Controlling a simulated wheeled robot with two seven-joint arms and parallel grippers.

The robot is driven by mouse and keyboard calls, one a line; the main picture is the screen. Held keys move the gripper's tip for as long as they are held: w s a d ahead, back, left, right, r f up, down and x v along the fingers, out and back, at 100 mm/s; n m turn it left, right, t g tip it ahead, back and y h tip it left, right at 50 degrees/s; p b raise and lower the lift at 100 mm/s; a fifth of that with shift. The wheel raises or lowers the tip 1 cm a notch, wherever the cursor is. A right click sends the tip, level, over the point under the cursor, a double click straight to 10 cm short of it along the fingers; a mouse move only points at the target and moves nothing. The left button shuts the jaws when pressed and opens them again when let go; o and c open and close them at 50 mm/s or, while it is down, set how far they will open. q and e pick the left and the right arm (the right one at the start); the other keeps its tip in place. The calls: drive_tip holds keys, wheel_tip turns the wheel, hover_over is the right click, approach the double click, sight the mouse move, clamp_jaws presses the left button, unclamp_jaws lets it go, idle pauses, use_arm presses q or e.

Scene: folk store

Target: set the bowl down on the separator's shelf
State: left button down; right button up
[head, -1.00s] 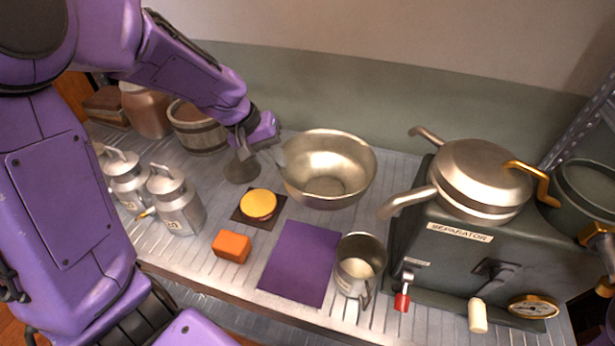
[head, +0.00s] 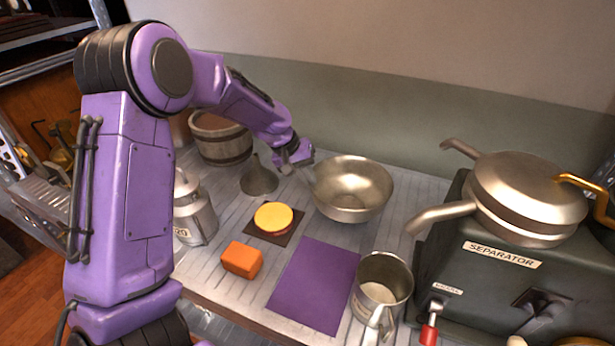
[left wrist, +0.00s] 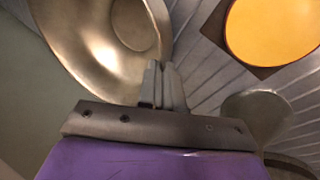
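The metal bowl (head: 352,190) is upright at the back of the counter, left of the separator (head: 500,265). My left gripper (head: 300,165) is at the bowl's left rim. In the left wrist view its fingers (left wrist: 163,84) are close together at the rim of the bowl (left wrist: 95,40) and look shut on it. The bowl is at or just above the counter top; I cannot tell whether its base touches. The separator is a dark green box with a label and a lidded metal pan on top. My right gripper is not in view.
A purple mat (head: 312,285), a metal mug (head: 384,285), an orange block (head: 242,260) and a yellow disc (head: 273,216) on a dark square lie in front. A grey funnel (head: 258,180), a milk can (head: 195,210) and a wooden tub (head: 220,140) stand left. Bare counter shows between bowl and separator.

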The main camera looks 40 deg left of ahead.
use_arm(q)
drive_tip(key=c, duration=1.3)
unclamp_jaws()
drive_tip(key=p+v, duration=0.1)
drive_tip(key=v, duration=1.1)
drive_tip(key=shift+r, duration=0.1)
